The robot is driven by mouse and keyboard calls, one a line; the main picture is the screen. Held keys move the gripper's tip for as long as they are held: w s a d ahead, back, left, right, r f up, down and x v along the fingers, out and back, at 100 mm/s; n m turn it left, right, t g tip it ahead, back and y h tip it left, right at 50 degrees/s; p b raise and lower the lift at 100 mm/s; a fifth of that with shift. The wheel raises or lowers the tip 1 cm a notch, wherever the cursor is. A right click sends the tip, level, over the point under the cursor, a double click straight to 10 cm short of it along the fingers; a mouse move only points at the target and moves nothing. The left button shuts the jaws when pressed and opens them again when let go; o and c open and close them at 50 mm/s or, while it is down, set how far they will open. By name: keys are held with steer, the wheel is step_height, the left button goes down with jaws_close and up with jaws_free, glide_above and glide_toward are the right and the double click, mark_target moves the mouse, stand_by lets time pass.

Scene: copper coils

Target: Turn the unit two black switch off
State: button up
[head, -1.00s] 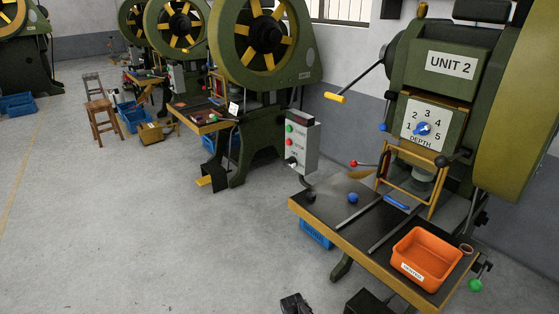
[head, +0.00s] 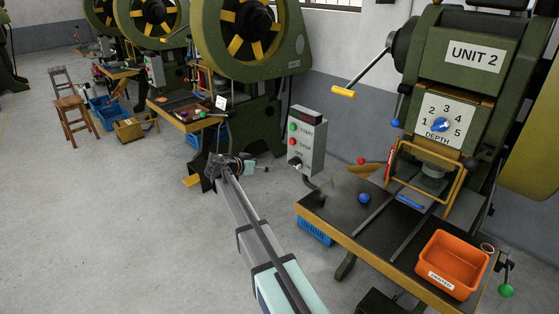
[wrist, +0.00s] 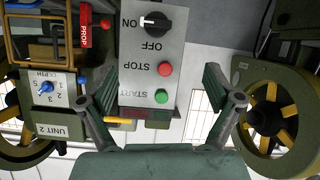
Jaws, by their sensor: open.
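The grey control box (head: 312,130) stands left of the press marked UNIT 2 (head: 474,56). Its black switch (head: 296,162) is low on the front, below the green and red buttons. The wrist view is upside down and shows the black switch (wrist: 153,21) near the top, its white mark toward ON; OFF is printed beside it. The red stop button (wrist: 165,69) and green start button (wrist: 162,96) show too. My gripper (head: 240,166) is left of the box in the head view. In the wrist view my gripper (wrist: 150,78) is open and empty, fingers either side of the panel.
The press's work table (head: 330,208) is right of my arm, with an orange bin (head: 452,264) and a blue ball-topped knob (head: 364,198). A red PROP piece (wrist: 85,27) shows beside the box. Another green press (head: 250,80) stands behind. Open floor (head: 130,230) lies left.

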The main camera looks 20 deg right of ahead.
steer(key=m, duration=0.1)
steer(key=m+p, duration=0.1)
steer(key=p, duration=0.3)
glide_toward(293, 163)
steer(key=x, duration=0.9)
steer(key=shift+d, duration=0.15)
steer(key=c, duration=1.1)
